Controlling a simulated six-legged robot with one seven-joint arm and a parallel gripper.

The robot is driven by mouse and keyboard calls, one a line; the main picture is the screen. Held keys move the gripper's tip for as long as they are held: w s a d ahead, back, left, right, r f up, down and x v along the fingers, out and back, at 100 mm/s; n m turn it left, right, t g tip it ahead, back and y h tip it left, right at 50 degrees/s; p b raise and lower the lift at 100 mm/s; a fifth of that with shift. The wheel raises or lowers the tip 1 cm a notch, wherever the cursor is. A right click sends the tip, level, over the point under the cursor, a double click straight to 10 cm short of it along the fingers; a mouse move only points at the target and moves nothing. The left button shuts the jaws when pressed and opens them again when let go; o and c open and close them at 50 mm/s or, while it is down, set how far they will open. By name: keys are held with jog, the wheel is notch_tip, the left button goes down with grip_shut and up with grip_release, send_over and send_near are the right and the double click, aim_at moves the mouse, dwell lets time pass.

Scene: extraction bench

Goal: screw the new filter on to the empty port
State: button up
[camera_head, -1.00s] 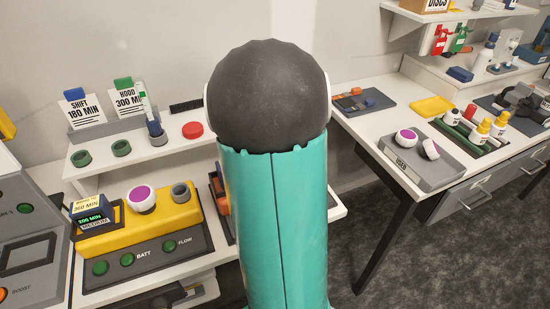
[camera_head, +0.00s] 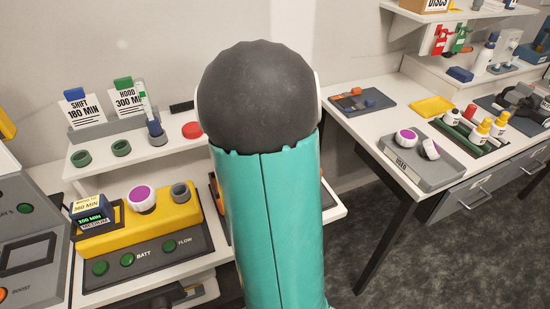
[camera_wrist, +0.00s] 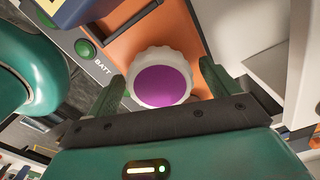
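A white ribbed filter with a purple face (camera_wrist: 161,82) sits against an orange unit (camera_wrist: 150,32) in the wrist view. My gripper (camera_wrist: 163,78) has one finger on each side of this filter, at its rim. I cannot tell whether the fingers press on it, and the port behind it is hidden. In the head view my arm covers the gripper and most of that unit. A yellow unit (camera_head: 112,246) at left carries another white and purple filter (camera_head: 142,199) and a bare grey port (camera_head: 181,191).
A blue block (camera_wrist: 85,10) stands close to the filter. A grey tray labelled USED (camera_head: 425,180) with two more filters is on the right bench. A shelf (camera_head: 85,170) with green rings and sign cards is behind the yellow unit. Floor shows between the benches.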

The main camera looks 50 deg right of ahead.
jog(key=n, duration=0.4)
jog(key=shift+n, duration=0.3)
jog(key=n, duration=0.3)
jog(key=shift+n, duration=0.3)
jog(key=n, duration=0.3)
jog(key=shift+n, duration=0.3)
jog(key=n, duration=0.3)
jog(key=shift+n, duration=0.3)
jog(key=n, duration=1.2)
